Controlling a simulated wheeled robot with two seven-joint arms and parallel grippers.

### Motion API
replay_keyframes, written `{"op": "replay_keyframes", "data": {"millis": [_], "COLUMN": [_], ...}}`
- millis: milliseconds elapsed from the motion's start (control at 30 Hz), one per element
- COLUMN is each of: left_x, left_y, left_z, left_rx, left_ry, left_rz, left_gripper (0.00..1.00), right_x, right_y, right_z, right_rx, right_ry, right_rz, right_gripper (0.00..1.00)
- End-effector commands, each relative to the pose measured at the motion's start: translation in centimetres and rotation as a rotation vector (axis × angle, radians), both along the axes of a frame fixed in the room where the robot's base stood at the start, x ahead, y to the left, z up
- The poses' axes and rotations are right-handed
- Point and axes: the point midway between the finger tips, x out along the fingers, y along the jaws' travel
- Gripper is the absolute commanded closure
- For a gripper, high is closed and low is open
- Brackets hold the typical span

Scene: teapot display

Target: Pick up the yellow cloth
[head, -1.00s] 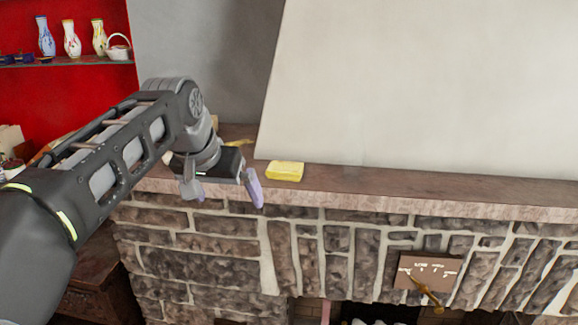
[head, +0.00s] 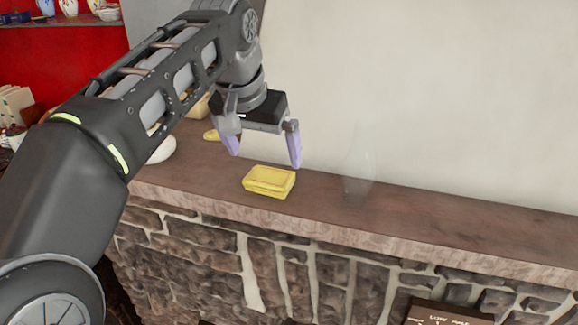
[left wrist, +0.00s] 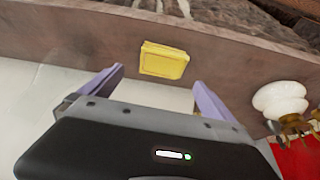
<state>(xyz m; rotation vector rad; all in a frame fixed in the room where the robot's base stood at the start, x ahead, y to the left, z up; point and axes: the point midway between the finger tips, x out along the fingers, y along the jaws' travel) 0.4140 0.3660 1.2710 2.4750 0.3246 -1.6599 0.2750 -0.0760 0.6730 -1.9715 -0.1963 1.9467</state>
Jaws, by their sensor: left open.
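The yellow cloth (head: 269,181) is a folded, block-like pad lying flat on the stone mantel shelf (head: 430,216). My left gripper (head: 265,154) is open and empty, its purple fingers pointing down above and slightly behind the cloth in the head view. In the left wrist view the cloth (left wrist: 164,60) shows beyond and between the two fingertips (left wrist: 157,75), apart from them. My right gripper is not in view.
A faint transparent glass vessel (head: 358,180) stands on the mantel right of the cloth. A white rounded object (head: 160,148) and a small yellow item (head: 211,135) are to the left. The pale chimney wall (head: 430,90) rises behind. The right mantel is clear.

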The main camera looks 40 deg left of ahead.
Motion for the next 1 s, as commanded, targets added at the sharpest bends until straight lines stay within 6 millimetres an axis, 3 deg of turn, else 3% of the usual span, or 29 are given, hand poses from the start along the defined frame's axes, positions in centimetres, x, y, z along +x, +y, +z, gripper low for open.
{"op": "replay_keyframes", "data": {"millis": [300,600,1000], "left_x": [0.0,0.9,1.1], "left_y": [0.0,0.3,0.3], "left_z": [-0.1,-2.6,-2.8], "left_rx": [0.000,0.000,0.000], "left_ry": [0.000,0.001,0.001], "left_rz": [0.000,0.000,0.000], "left_gripper": [0.00,0.00,0.00], "right_x": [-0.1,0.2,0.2], "right_y": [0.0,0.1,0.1], "right_z": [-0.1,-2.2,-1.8], "right_rx": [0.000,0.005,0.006], "right_ry": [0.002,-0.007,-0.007], "right_rz": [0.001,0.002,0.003], "right_gripper": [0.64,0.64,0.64]}}
